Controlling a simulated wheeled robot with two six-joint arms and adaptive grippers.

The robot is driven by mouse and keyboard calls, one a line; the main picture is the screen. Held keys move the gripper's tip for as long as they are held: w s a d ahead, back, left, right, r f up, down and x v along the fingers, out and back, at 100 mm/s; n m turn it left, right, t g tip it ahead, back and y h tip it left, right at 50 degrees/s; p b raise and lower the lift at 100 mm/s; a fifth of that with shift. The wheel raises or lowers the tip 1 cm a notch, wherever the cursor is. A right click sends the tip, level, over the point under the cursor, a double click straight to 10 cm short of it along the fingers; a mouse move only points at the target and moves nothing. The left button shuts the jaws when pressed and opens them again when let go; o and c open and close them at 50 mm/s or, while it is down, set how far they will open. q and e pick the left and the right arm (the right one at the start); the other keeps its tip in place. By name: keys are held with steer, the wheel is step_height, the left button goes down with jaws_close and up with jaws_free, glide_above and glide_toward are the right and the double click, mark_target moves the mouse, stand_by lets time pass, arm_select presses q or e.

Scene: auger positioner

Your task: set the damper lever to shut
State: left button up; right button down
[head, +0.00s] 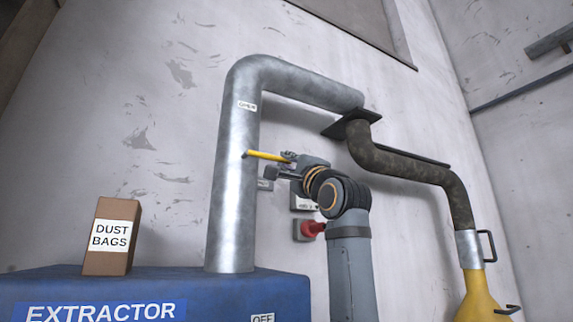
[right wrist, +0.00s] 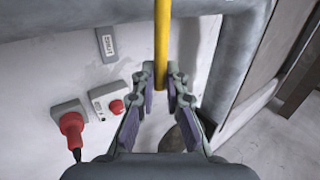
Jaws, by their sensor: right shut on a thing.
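The yellow damper lever (head: 267,156) sticks out to the right from the upright metal duct (head: 234,180) in the head view, nearly level. My right gripper (head: 283,165) is at the lever's free end. In the right wrist view the lever (right wrist: 161,35) comes down from the top edge, and the right gripper's fingers (right wrist: 161,82) are closed on its end. A small white label (head: 246,105) is on the duct above the lever; its lettering is too small to read surely. My left gripper is not in view.
A blue extractor (head: 150,285) carries a dust bags box (head: 108,238). A red plug (head: 313,229) sits in a wall socket below my right gripper. A red button box (right wrist: 112,108) is close to the left finger. A dark hose (head: 405,168) hangs right.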

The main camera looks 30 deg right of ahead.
steer(key=shift+w+f, duration=0.15)
steer(key=shift+f, duration=0.05)
steer(key=c, duration=1.8)
jaws_free()
steer(key=o, duration=0.4)
steer(key=shift+s+d+r, duration=0.1)
steer(key=shift+s, duration=0.2)
steer(key=shift+w, duration=0.1)
steer(key=v, duration=1.2)
